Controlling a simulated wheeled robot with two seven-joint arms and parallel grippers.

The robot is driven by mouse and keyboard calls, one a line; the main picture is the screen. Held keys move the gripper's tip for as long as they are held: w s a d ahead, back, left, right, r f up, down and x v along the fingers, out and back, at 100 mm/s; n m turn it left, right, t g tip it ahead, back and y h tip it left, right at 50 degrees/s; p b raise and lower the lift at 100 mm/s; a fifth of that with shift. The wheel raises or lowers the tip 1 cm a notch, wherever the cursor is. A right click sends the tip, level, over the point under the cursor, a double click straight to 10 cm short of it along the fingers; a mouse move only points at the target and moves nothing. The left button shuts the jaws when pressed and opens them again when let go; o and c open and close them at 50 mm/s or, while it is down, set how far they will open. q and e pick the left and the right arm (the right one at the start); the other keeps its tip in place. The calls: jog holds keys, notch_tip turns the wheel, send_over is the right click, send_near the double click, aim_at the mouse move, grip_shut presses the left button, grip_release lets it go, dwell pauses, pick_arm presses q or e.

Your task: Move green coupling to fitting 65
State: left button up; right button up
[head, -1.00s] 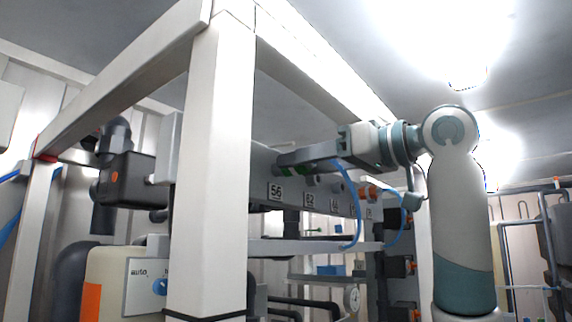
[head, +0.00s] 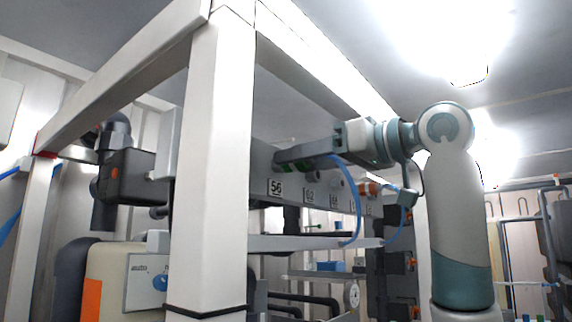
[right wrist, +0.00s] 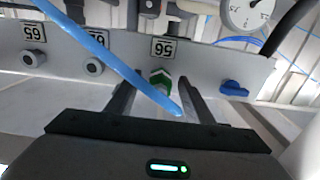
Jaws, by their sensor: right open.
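The green coupling (right wrist: 161,78) sits at the fitting under plate 56 (right wrist: 163,48) in the right wrist view. My right gripper (right wrist: 155,88) is open, with one finger on either side of the coupling; I cannot tell whether they touch it. In the head view the right gripper (head: 278,160) reaches in from the right at the grey panel above plate 56. A blue hose (right wrist: 105,55) crosses in front of the left finger and ends near the coupling. Fitting 65 (right wrist: 33,59) is a bare grey stub beside plate 65 (right wrist: 34,32). My left gripper is out of view.
Another bare stub (right wrist: 94,66) is near plate 62 (right wrist: 96,42), between 56 and 65. A blue valve handle (right wrist: 234,88) is right of the coupling. In the head view a white post (head: 208,170) stands in front of the panel, and a white beam (head: 310,78) runs above the arm.

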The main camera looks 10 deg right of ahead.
dwell(0.6)
grip_shut()
jog(key=shift+s+d+f, duration=0.1)
jog(key=shift+b+v, duration=0.5)
jog(key=shift+v, duration=0.65)
jog(key=shift+b+v, duration=0.55)
jog(key=shift+v, duration=1.15)
